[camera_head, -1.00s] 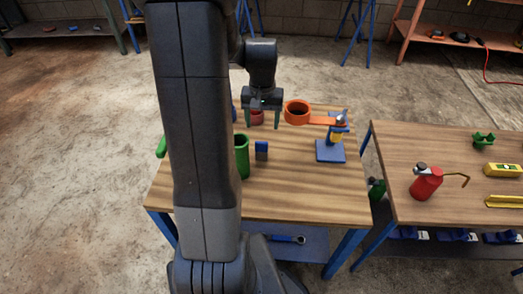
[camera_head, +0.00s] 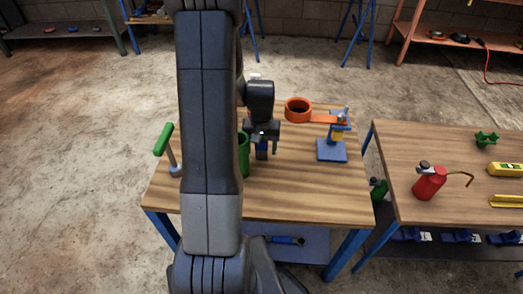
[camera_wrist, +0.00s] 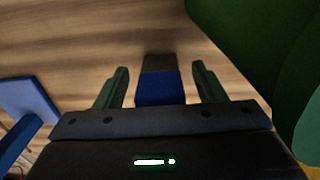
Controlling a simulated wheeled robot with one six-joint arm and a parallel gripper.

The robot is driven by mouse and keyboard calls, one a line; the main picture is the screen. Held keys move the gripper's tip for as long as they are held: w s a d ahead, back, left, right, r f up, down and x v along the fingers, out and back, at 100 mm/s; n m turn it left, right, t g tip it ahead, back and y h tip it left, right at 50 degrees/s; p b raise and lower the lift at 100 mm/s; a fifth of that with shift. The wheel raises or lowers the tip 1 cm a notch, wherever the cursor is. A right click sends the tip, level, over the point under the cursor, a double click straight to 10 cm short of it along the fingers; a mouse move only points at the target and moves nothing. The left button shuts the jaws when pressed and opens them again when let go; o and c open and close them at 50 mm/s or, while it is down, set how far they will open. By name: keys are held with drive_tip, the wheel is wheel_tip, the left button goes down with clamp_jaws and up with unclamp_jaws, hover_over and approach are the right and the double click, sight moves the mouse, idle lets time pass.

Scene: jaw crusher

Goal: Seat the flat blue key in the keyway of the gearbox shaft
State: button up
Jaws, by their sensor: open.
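The flat blue key (camera_head: 262,153) stands on the wooden table, mostly covered by my gripper in the head view. In the wrist view the key (camera_wrist: 161,88) shows as a blue block with a dark grey part (camera_wrist: 157,63) beyond it. My gripper (camera_wrist: 161,72) is open, one green finger on each side of the key, with a gap on both sides. In the head view my gripper (camera_head: 262,146) is right over the key. I cannot make out the gearbox shaft or its keyway; my arm hides part of the table.
A green cylinder (camera_head: 243,154) stands close left of the key in the head view. An orange ring (camera_head: 297,110) on a blue-based stand (camera_head: 332,151) is to the right. A green-handled tool (camera_head: 163,140) is at the left edge. The table front (camera_head: 300,195) is clear.

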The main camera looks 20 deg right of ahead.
drive_tip(key=c, duration=1.3)
drive_tip(key=shift+o, duration=0.2)
drive_tip(key=shift+r, duration=0.1)
